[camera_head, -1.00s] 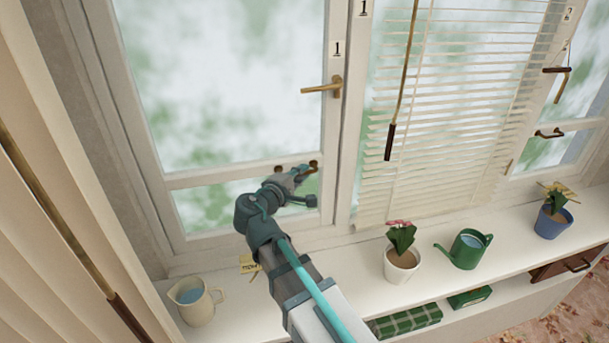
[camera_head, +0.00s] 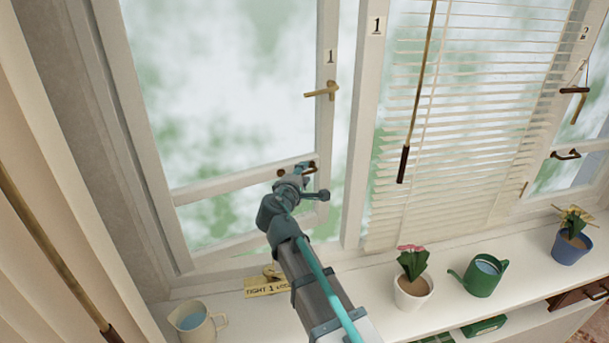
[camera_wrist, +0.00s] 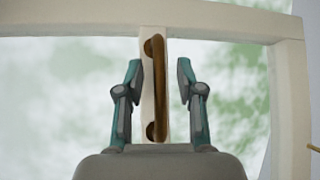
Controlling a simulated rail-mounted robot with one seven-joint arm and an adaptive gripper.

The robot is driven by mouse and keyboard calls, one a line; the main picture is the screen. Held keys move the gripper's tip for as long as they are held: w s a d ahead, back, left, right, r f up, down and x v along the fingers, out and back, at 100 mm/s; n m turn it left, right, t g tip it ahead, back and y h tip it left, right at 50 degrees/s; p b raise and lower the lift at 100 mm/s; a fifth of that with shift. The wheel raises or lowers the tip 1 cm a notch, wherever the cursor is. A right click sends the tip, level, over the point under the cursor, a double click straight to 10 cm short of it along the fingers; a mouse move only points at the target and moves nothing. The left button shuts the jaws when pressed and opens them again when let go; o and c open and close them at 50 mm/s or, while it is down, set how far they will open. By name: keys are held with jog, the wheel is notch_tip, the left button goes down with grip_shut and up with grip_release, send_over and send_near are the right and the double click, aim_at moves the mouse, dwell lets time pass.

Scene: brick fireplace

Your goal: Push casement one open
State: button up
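Casement one (camera_head: 325,130) is the left window sash, marked "1". It stands swung outward, with a gap between its right edge and the fixed frame. Its brass lever (camera_head: 322,90) sits on the right stile and points left. A brown pull handle (camera_wrist: 158,80) is on the lower crossbar. My gripper (camera_head: 300,178) is at this handle. In the wrist view my gripper (camera_wrist: 159,70) has its fingers apart, one on each side of the handle, with visible space beside it. Whether anything touches the sash is hidden.
On the sill stand a jug (camera_head: 193,320) at left, a potted flower (camera_head: 412,290), a green watering can (camera_head: 484,275) and a blue pot (camera_head: 570,248). A paper tag (camera_head: 268,287) lies near my arm. Blinds (camera_head: 460,120) hang to the right.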

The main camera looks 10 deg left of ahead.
jog(key=s+a+r, duration=0.1)
jog(key=s, duration=1)
jog(key=shift+s+a+r, duration=0.2)
jog(key=shift+s+r, duration=0.15)
jog(key=shift+s, duration=0.05)
